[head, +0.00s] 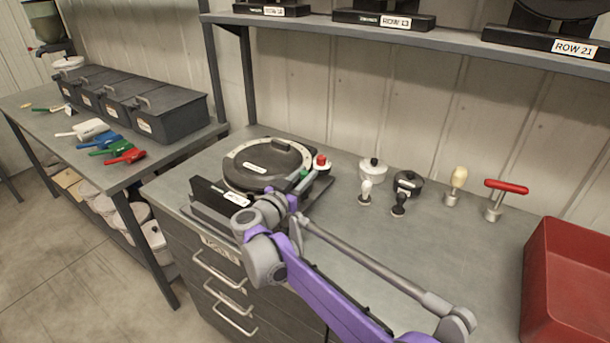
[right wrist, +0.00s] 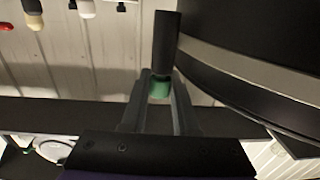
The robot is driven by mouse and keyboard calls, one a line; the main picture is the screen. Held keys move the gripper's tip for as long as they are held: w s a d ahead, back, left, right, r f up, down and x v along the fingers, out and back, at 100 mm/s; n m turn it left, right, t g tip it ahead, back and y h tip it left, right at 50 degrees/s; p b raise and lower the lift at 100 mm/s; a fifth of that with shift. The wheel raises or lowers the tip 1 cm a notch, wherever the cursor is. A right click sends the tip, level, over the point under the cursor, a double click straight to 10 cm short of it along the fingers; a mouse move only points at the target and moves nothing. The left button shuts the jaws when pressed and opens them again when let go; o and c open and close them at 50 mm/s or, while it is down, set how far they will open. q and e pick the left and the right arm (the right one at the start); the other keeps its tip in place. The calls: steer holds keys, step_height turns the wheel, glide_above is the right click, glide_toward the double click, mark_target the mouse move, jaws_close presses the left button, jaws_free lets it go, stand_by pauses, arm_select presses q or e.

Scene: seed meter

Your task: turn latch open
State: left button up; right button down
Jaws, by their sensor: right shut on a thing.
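The seed meter (head: 265,165) is a round dark housing with a lighter ring and a dark lid, on the grey bench. A small green latch piece (head: 304,174) is at its right side, near a red knob (head: 320,161). My right gripper (head: 298,189) reaches this side from the front, its fingers partly hidden by the wrist. In the right wrist view, the fingers are closed around the green piece (right wrist: 160,88), with a dark bar (right wrist: 166,45) beyond it. The meter's curved wall (right wrist: 250,70) is close on the right. My left gripper is not seen.
Several small hand tools stand right of the meter, including a red T-handle (head: 506,186) and a cream-knobbed one (head: 458,178). A red bin (head: 567,285) is at the bench's right end. A shelf (head: 420,38) runs above. The bench's middle front is clear beneath my arm.

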mark_target(304, 172)
steer(key=shift+a, duration=0.1)
steer(key=c, duration=0.7)
jaws_free()
steer(key=shift+r, duration=0.1)
step_height(304, 172, up, 10)
steer(key=shift+f+p, duration=0.1)
steer(key=shift+p, duration=0.45)
